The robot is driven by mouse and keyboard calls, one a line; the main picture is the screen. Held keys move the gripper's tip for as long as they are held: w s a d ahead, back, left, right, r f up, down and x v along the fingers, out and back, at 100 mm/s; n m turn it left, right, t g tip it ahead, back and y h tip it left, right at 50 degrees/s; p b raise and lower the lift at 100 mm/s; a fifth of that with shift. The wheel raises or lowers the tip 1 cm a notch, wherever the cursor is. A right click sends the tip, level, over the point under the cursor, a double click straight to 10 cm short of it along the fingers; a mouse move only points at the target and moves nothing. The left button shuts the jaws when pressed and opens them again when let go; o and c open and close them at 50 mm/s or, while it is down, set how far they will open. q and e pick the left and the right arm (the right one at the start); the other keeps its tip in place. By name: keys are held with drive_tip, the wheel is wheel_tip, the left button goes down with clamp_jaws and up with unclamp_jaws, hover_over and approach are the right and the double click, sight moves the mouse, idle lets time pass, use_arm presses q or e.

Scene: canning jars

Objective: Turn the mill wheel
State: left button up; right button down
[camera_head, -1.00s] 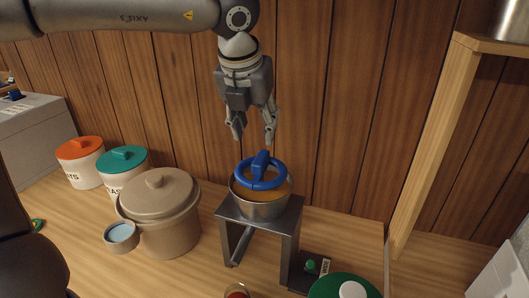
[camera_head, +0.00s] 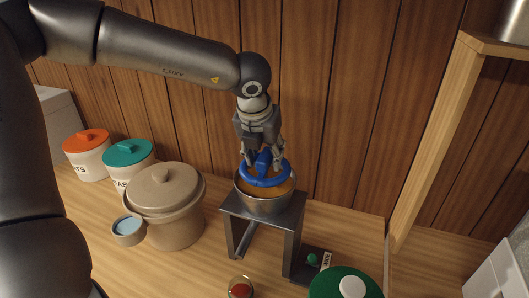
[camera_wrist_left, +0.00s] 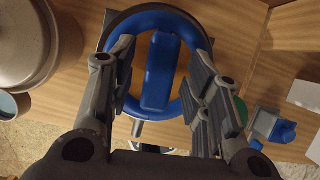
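The mill wheel (camera_head: 282,176) is a blue ring with a raised blue bar across its middle. It sits on top of a metal bowl (camera_head: 264,204) with orange-brown contents, on a dark metal stand (camera_head: 291,222). My left gripper (camera_head: 262,160) points down at the wheel from above. In the left wrist view the fingers (camera_wrist_left: 160,90) are apart, on either side of the wheel's central bar (camera_wrist_left: 161,72), with gaps between them and the bar. The ring (camera_wrist_left: 150,20) partly passes behind the fingers. My right gripper is not in view.
A beige lidded crock (camera_head: 170,205) and a small cup (camera_head: 128,231) stand left of the stand. Two white canisters with orange (camera_head: 86,140) and teal (camera_head: 128,152) lids are behind them. A small glass jar (camera_head: 240,288) and a green lid (camera_head: 330,285) are in front. A wooden post (camera_head: 440,130) rises at right.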

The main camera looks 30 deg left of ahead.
use_arm(q)
clamp_jaws()
